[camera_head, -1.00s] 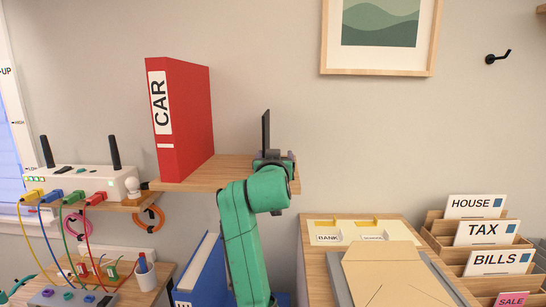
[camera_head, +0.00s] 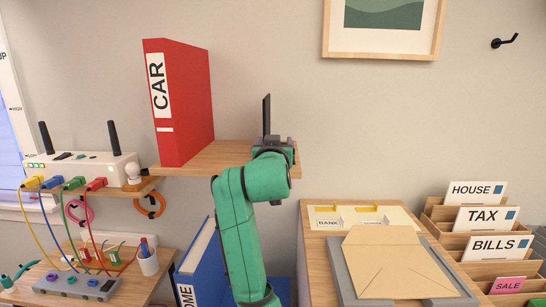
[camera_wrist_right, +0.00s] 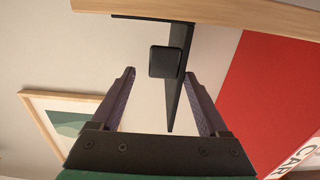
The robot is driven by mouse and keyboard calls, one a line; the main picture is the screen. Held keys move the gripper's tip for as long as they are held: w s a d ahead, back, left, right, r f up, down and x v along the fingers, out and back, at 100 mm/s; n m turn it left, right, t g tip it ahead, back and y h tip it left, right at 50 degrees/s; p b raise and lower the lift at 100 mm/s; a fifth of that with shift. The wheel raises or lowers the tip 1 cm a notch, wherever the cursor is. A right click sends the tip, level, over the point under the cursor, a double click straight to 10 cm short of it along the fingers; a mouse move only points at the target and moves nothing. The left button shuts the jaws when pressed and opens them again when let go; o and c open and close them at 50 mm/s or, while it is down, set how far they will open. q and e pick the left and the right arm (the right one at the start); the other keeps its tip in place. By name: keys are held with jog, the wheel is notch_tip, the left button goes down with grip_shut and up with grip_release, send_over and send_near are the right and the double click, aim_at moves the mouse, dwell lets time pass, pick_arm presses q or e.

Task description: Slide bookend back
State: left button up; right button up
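The black bookend (camera_head: 266,115) stands upright on the right part of the wooden wall shelf (camera_head: 213,157), apart from the red CAR binder (camera_head: 185,105). In the right wrist view, which is upside down, it shows as a dark plate (camera_wrist_right: 176,100) with a square dark block (camera_wrist_right: 165,62) on it. My right gripper (camera_head: 272,146) is in front of the bookend and hides its lower part. In the wrist view its fingers (camera_wrist_right: 160,74) are apart, one each side of the block. The right-hand finger overlaps the plate's edge; contact cannot be told. My left gripper is not in view.
A router (camera_head: 80,169) with cables stands on a lower shelf at left. A blue binder (camera_head: 207,265) stands below the shelf. Envelopes and letter trays (camera_head: 440,213) are at right. The shelf between binder and bookend is clear.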

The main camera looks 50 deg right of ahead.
jog(key=b+v, duration=0.2)
jog(key=v, duration=1)
jog(key=shift+b, duration=0.35)
jog(key=shift+a, duration=0.1)
